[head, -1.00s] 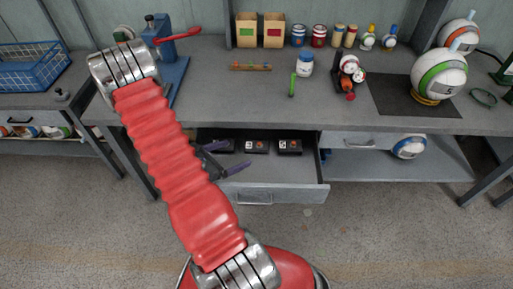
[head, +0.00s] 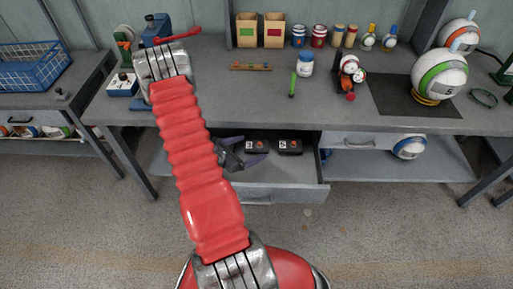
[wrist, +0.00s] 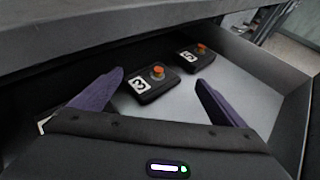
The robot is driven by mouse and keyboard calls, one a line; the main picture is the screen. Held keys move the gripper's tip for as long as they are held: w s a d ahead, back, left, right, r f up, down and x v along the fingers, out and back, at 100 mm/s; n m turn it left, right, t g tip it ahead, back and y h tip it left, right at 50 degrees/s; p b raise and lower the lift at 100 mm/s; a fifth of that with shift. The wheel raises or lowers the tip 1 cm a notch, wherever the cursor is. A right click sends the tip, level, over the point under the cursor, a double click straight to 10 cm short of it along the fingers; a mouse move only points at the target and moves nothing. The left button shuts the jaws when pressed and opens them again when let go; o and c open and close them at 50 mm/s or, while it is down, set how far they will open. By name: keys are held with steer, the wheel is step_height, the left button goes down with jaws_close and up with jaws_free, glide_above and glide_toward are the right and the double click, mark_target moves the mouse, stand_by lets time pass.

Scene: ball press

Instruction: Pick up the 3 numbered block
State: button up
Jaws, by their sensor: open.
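Two black blocks with orange-red knobs and white number labels lie in the open drawer (head: 262,193). The nearer block (wrist: 153,83) has a label that looks like a 3 or a 2; I cannot read it surely. The farther block (wrist: 192,58) has a label that may be a 5. They also show in the head view as a middle block (head: 257,146) and a right block (head: 289,147). My gripper (wrist: 160,78) is open and empty, its purple fingers spread either side of the nearer block, apart from it. A white patch shows at the left, mostly hidden by my gripper.
The workbench (head: 225,95) overhangs the drawer, and its edge crosses the top of the wrist view. The drawer's walls surround the blocks. A blue press (head: 157,28), a white jar (head: 306,64) and a large ball (head: 439,74) stand on the bench.

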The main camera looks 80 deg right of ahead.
mark_target(259, 145)
steer(key=shift+x, duration=2.6)
steer(key=shift+a+f, duration=0.1)
steer(key=c, duration=1)
